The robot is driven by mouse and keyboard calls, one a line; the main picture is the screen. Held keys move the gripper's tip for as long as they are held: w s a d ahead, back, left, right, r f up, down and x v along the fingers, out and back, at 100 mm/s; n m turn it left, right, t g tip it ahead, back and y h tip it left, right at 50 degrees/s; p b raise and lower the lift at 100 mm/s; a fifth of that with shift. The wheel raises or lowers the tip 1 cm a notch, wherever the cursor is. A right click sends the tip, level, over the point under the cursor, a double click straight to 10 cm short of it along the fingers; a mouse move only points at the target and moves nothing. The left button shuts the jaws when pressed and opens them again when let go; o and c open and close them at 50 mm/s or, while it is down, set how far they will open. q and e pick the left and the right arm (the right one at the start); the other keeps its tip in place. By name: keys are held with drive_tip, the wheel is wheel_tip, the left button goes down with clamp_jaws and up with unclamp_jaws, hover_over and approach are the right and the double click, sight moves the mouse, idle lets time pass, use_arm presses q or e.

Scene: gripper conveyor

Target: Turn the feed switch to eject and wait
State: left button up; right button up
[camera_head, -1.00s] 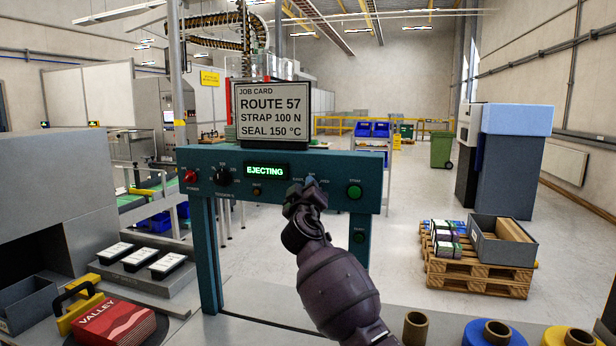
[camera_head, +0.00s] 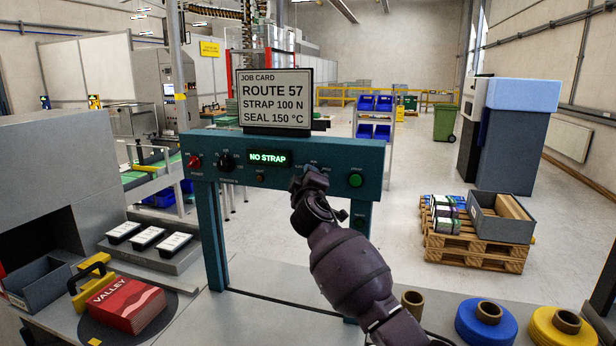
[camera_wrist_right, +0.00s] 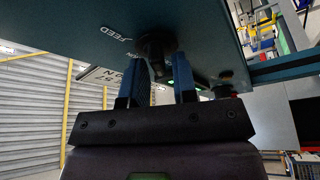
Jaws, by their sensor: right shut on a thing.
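The teal control panel (camera_head: 214,168) stands ahead of me, and its display (camera_head: 268,158) reads NO STRAP in green. My right gripper (camera_head: 311,176) is at the panel, right of the display, and hides most of the switch there. In the right wrist view its two fingers (camera_wrist_right: 161,85) are shut on the dark feed switch (camera_wrist_right: 156,47), beside the printed word FEED. The switch's exact pointer position is hidden. My left gripper is not in view.
A red knob (camera_head: 195,161), a black dial (camera_head: 227,161) and a green button (camera_head: 355,180) are also on the panel. A job card (camera_head: 274,98) stands on top. Yellow (camera_head: 561,326) and blue (camera_head: 487,323) rolls lie at the front right.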

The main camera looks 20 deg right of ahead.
drive_tip(key=shift+f, duration=0.15)
drive_tip(key=o, duration=0.6)
drive_tip(key=shift+o, duration=0.2)
drive_tip(key=b+v, duration=0.1)
drive_tip(key=v, duration=0.9)
drive_tip(key=shift+s+b, duration=0.35)
drive_tip(key=shift+s, duration=0.05)
drive_tip(key=shift+a, duration=0.15)
